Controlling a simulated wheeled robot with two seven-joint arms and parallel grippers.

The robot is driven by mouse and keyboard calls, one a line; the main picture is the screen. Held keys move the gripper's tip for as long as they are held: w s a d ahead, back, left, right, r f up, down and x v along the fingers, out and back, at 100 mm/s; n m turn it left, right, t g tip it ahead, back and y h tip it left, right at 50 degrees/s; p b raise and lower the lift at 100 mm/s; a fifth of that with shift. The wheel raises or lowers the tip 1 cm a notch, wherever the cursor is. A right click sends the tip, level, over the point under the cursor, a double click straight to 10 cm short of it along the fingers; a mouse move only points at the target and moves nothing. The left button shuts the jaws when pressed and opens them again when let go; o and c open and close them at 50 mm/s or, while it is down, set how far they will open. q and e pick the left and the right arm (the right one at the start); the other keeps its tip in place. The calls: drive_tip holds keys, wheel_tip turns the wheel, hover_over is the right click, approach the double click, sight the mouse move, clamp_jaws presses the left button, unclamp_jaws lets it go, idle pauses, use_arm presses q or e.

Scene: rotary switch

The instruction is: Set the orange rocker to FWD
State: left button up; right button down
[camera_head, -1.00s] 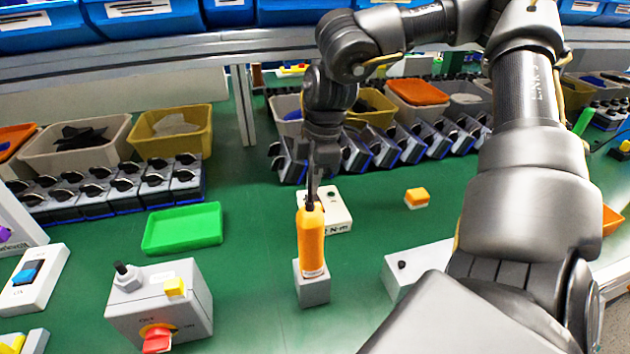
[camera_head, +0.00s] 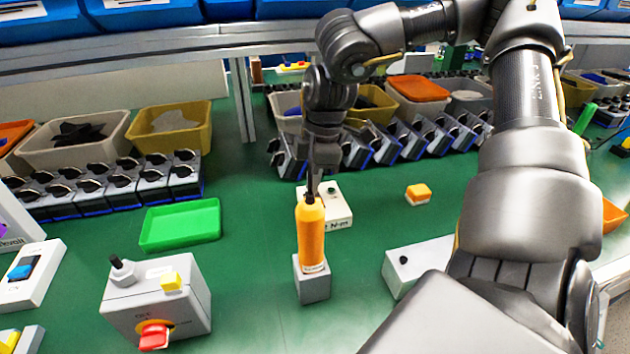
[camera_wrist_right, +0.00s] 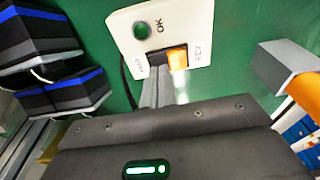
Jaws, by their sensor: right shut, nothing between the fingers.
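The white switch box (camera_head: 338,206) stands on the green bench behind the orange bottle-like tool, which hides part of it. In the right wrist view, the box (camera_wrist_right: 188,22) shows a round dark-green button marked OK and a rocker (camera_wrist_right: 177,58) with an orange half beside the REV-side label and a dark half beside the other label, which is hard to read. My right gripper (camera_head: 311,190) is shut and empty, pointing down over the box. Its fingertips (camera_wrist_right: 160,82) are close to the rocker, at the dark half's side; I cannot tell whether they touch.
The orange tool (camera_head: 311,235) stands upright in a grey block in front of the box. A grey box with a red knob (camera_head: 154,335), a green tray (camera_head: 181,224), a yellow-orange block (camera_head: 418,194) and a white box (camera_head: 403,262) stand around. Rows of switches lie behind.

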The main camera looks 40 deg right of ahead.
drive_tip(key=shift+f, duration=0.25)
drive_tip(key=shift+r, duration=0.1)
drive_tip(key=shift+r+p, duration=0.9)
drive_tip(key=shift+r, duration=0.75)
drive_tip(key=shift+r+p, duration=1.05)
drive_tip(key=shift+r, duration=0.75)
